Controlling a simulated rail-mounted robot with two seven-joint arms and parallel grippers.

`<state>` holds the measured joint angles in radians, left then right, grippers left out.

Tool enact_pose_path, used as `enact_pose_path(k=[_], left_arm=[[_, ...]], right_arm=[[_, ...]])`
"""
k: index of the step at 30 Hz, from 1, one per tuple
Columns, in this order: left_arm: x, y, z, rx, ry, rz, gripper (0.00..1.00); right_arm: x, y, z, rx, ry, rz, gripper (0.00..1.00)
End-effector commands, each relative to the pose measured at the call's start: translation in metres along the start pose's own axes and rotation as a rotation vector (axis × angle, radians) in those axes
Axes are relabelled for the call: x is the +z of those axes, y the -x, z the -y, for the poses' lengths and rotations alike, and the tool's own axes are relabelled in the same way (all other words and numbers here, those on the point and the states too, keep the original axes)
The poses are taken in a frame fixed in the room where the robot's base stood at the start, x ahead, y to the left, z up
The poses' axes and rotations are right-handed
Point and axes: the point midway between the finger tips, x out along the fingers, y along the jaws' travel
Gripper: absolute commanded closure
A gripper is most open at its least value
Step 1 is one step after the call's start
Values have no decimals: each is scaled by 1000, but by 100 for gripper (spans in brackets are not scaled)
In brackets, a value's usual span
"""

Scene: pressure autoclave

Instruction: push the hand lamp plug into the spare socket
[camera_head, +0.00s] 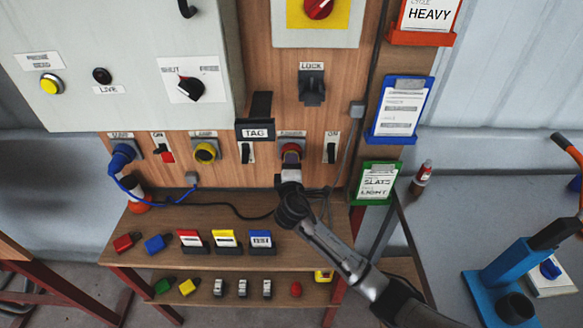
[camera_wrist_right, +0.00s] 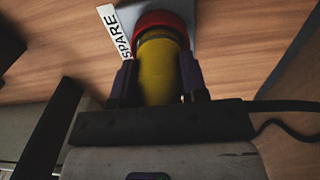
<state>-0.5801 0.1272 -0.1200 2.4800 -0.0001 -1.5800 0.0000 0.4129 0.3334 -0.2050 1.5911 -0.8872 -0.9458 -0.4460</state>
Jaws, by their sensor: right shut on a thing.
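The spare socket (camera_head: 291,149) is a red round socket on the wooden panel, with a switch to its right. In the right wrist view its red ring (camera_wrist_right: 160,19) sits beside a SPARE label (camera_wrist_right: 115,32). My right gripper (camera_head: 290,172) is directly in front of and just below it, shut on a yellow plug (camera_wrist_right: 159,72). The plug's front end overlaps the red ring; I cannot tell how deep it sits. A black cable (camera_head: 245,214) runs left from the gripper toward an orange and white lamp-like object (camera_head: 137,196). My left gripper is out of view.
A yellow socket (camera_head: 206,152) labelled LAMP and a blue plug (camera_head: 123,154) in another socket are to the left. A TAG plate (camera_head: 255,131) hangs beside the spare socket. The shelf (camera_head: 170,222) below holds coloured blocks and cards. A blue device (camera_head: 505,270) stands at right.

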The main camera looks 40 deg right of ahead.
Motion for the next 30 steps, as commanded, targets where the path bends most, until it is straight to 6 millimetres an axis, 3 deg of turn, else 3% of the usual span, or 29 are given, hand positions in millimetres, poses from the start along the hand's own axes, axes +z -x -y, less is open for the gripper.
enact_pose_path(k=[2,3,12,22,30], left_arm=[[0,-1,0,-1,-1,0,57],[0,0,0,-1,-1,0,57],[0,0,-1,2,3,-1,57],[-1,1,-4,10,12,-2,57],[-4,9,-3,9,11,-2,57]], right_arm=[[0,-2,0,1,0,0,98],[0,-2,0,1,0,0,58],[0,-2,0,0,0,0,30],[0,4,1,-2,0,-1,30],[-1,50,0,-3,-2,-4,30]])
